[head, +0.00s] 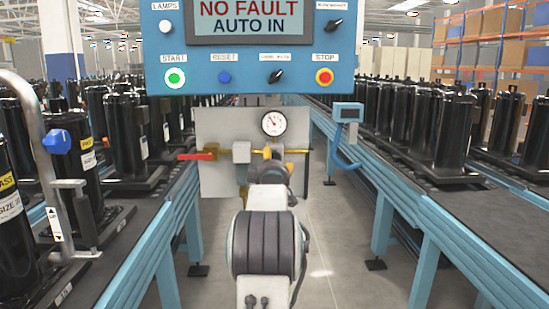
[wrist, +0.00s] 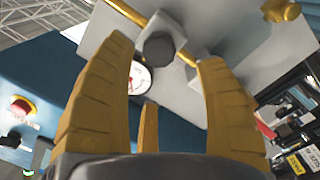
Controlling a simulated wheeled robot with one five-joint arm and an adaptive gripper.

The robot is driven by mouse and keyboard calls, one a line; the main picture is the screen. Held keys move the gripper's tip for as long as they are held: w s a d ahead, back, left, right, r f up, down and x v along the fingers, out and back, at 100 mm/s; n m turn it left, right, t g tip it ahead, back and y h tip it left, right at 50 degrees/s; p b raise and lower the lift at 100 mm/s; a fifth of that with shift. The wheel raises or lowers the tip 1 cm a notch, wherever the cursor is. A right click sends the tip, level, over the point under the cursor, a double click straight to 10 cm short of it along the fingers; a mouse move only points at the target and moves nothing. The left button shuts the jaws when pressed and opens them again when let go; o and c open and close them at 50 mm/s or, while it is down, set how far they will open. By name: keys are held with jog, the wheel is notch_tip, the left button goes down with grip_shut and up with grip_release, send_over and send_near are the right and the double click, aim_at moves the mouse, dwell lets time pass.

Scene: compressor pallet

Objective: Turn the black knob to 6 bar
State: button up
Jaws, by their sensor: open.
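The black knob (wrist: 158,47) sits on a grey block on the brass pipe in the wrist view. It lies between the tips of my open yellow fingers, with space visible on both sides. My gripper (wrist: 165,52) is open and empty, facing the knob. In the head view my gripper (head: 271,155) is in front of the panel below the gauge, and my arm hides the knob. The round white pressure gauge (head: 274,123) is above the pipe; its reading is too small to tell. In the wrist view the gauge (wrist: 138,79) is partly hidden by a finger.
A red lever (head: 197,156) sticks out at the pipe's left end. The blue control box (head: 250,84) hangs above, with a red stop button (head: 324,77). Conveyors with black compressors run on both sides.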

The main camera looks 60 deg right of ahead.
aim_at(274, 156)
jog(key=shift+p+x, duration=1.4)
jog(key=shift+x, duration=2.35)
jog(key=shift+f, duration=0.1)
jog(key=shift+c, duration=0.4)
